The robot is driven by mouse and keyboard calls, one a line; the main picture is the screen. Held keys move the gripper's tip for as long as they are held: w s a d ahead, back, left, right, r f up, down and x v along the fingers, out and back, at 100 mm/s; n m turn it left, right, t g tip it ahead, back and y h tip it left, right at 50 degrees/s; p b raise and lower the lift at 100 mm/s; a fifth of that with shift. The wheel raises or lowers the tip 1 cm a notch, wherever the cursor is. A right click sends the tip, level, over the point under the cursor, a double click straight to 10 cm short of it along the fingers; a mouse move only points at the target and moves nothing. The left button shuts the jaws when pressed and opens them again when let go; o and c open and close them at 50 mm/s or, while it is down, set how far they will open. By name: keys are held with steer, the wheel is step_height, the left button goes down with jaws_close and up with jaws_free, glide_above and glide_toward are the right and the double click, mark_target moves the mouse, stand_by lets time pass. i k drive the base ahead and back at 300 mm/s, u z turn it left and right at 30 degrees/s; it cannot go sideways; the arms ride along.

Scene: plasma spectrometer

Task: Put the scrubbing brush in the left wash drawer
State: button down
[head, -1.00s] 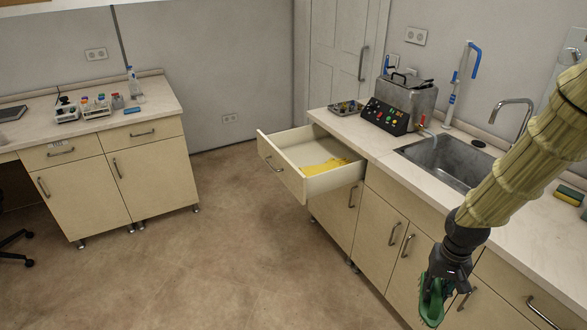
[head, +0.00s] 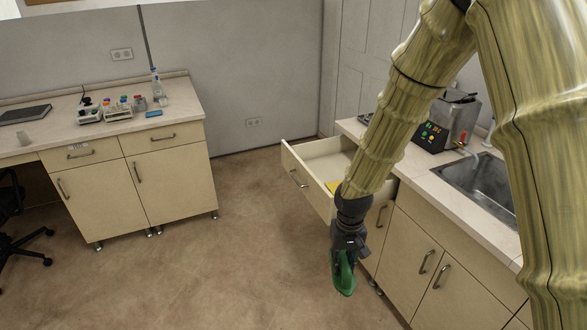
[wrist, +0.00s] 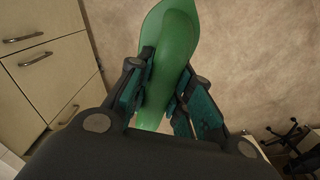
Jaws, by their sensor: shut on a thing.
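The scrubbing brush (head: 343,276) is green and hangs below my gripper (head: 346,252) in the head view. My gripper is shut on it, and the green brush (wrist: 172,60) shows between the fingers in the wrist view. The brush is in the air over the floor, in front of the counter. The open wash drawer (head: 307,181) is just above and behind my gripper in the picture. My arm hides the right part of the drawer.
The counter with the sink (head: 480,183) and a control box (head: 433,136) stands on the right. A second bench (head: 110,128) with bottles and racks stands on the left. The floor (head: 200,275) between them is clear.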

mark_target(328, 171)
steer(key=u, duration=0.85)
steer(key=i, duration=2.65)
steer(key=z, duration=1.3)
steer(key=i, duration=0.8)
steer(key=z, duration=0.75)
